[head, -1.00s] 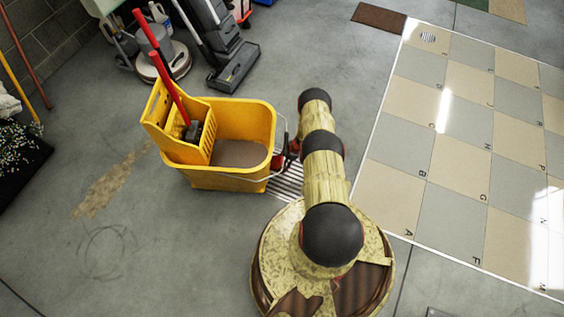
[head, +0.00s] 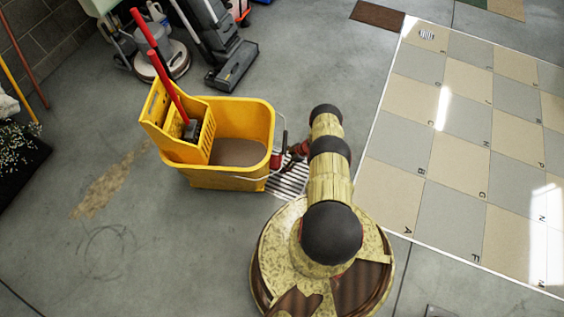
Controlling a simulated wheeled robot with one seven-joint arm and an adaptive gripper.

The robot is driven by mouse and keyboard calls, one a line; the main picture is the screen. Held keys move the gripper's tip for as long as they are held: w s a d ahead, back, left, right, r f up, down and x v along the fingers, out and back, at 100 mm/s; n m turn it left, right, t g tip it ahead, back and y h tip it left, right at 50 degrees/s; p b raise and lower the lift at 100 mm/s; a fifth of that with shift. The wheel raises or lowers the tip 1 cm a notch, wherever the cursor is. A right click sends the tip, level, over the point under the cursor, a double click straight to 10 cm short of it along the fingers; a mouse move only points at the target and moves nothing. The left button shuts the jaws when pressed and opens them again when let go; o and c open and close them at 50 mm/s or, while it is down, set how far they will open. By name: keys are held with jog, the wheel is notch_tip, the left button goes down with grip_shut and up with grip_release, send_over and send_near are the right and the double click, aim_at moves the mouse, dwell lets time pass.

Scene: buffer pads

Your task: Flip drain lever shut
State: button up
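A yellow mop bucket (head: 215,181) stands on the floor left of my arm, holding brown water. A small red part (head: 276,159) sits at its right outer side, beside a thin metal bail; it may be the drain lever, but it is too small to tell its position. My gripper (head: 296,154) is dark and red and partly hidden by my arm. It is just right of the red part, with what looks like a small gap. I cannot tell whether its fingers are open or shut.
A floor grate (head: 288,181) lies below the bucket's right side. A wringer with a red handle (head: 165,72) stands in the bucket. Floor machines (head: 222,55) stand behind. A lettered tile mat (head: 455,150) covers the right floor.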

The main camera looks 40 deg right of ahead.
jog(key=shift+o, duration=0.8)
jog(key=v, duration=1.2)
